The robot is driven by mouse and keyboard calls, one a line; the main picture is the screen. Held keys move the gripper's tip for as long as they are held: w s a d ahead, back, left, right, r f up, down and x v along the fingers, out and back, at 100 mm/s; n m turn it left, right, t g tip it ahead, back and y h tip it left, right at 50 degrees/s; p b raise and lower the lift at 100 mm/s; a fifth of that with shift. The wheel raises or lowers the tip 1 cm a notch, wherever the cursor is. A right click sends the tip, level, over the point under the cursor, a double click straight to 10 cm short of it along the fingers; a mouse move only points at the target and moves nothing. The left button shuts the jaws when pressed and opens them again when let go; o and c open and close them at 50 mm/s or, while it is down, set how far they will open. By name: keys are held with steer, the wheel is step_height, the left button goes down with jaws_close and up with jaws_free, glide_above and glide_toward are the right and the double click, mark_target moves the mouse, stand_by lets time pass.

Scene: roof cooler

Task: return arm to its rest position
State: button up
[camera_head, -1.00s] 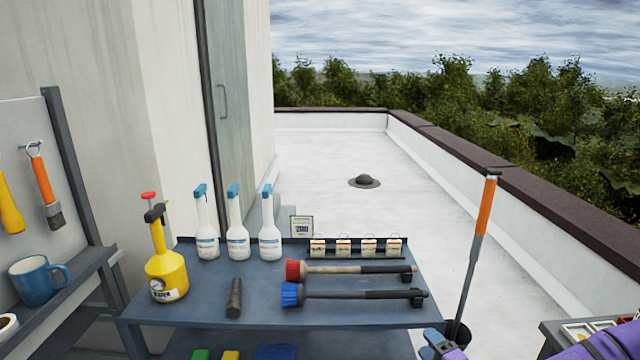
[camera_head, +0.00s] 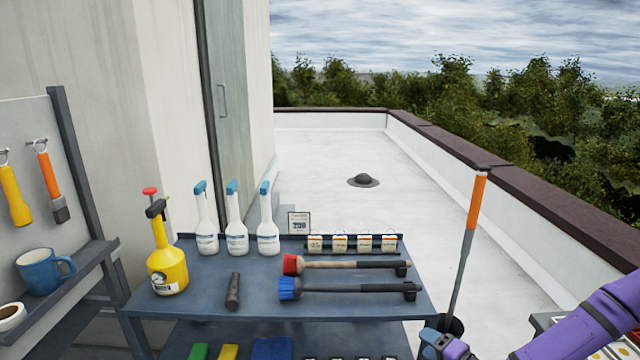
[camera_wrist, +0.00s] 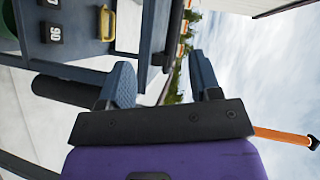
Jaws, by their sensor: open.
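My gripper (camera_head: 444,346) shows at the lower right edge of the head view, at the end of my purple arm, low beside the right end of the blue-grey bench. In the wrist view my gripper (camera_wrist: 165,85) has its two fingers apart with nothing between them. The arm's lower part runs out of the head view at the right. The wrist view looks sideways, past the bench's lower part toward the sky.
The bench (camera_head: 215,321) carries a yellow sprayer (camera_head: 166,266), several white bottles (camera_head: 237,238) and two brushes (camera_head: 345,290). A long orange-handled tool (camera_head: 476,203) stands in a dark holder near my gripper.

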steer(key=s+d+r+n+g+h, duration=0.1)
steer(key=d+r+n+g+h, duration=0.2)
steer(key=r, duration=0.6)
steer(key=s+d+r+n+g+h, duration=0.2)
steer(key=r+n+h, duration=0.1)
steer(key=r, duration=0.5)
steer(key=s+d+r+n+g+h, duration=0.1)
steer(key=d+r+n+g+h, duration=0.2)
steer(key=r, duration=0.6)
steer(key=s+a+r, duration=0.2)
steer(key=s+r, duration=0.8)
steer(key=s, duration=0.1)
steer(key=s+a+r, duration=0.3)
steer(key=s+r, duration=0.6)
steer(key=s, duration=0.3)
steer(key=shift+s+a+r+y, duration=0.2)
steer(key=shift+r+y, duration=0.1)
steer(key=shift+r, duration=0.1)
